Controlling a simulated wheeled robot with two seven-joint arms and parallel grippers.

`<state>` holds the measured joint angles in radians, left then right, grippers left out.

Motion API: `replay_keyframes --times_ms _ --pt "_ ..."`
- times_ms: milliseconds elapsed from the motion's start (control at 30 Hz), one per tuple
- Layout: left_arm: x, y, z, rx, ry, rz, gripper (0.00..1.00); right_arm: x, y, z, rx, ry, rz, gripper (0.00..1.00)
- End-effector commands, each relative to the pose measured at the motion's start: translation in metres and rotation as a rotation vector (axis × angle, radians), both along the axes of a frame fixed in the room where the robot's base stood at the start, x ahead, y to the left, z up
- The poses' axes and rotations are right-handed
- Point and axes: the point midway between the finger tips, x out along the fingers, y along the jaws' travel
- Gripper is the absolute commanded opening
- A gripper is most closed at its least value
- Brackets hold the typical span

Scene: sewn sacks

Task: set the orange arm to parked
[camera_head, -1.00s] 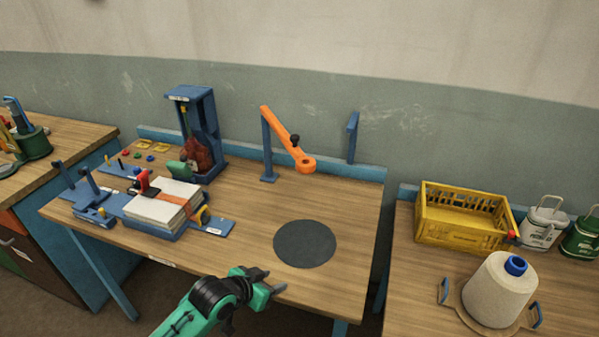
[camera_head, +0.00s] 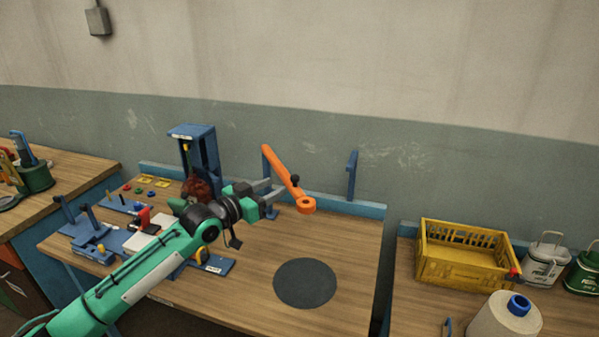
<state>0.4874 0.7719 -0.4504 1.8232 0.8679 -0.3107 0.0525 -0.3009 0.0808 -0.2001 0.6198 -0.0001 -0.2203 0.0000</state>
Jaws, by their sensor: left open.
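The orange arm (camera_head: 283,172) slants down to the right from the top of its blue post, ending in a ring with a hole. A black knob (camera_head: 295,181) stands on it near the ring. A separate blue post (camera_head: 352,174) stands to the right at the table's back edge, apart from the orange arm. My left gripper (camera_head: 275,193) is open and empty, its fingers pointing right, just left of the knob and ring in the picture. It hides most of the orange arm's post; I cannot tell whether it touches. My right gripper is not in view.
A dark round disc (camera_head: 305,283) lies on the wooden table (camera_head: 350,250). A blue stand (camera_head: 208,150) with a reddish-brown object is behind my left arm. A yellow crate (camera_head: 465,255) and a thread cone (camera_head: 500,318) are on the right table.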

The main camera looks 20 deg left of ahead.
Motion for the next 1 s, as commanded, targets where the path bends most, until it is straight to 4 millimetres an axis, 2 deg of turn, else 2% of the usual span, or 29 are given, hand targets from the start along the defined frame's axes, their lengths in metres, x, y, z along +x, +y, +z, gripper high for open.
replay_keyframes --times_ms 33,200,500,700,967,1000 --pt "0.011 -0.006 0.005 -0.004 0.000 0.000 0.45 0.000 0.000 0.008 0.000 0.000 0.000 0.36" --pt "0.042 -0.024 0.005 -0.001 0.000 0.000 0.45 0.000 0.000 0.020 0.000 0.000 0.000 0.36" --pt "0.082 -0.046 0.002 -0.002 0.001 0.000 0.45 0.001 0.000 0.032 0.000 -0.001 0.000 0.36" --pt "0.091 -0.051 0.000 0.001 0.000 0.000 0.45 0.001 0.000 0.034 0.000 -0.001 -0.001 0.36" --pt "0.092 -0.051 0.000 0.001 0.000 0.000 0.45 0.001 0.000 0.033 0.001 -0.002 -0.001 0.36" --pt "0.092 -0.051 0.000 0.001 0.000 0.000 0.41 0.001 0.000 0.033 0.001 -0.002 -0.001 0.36"
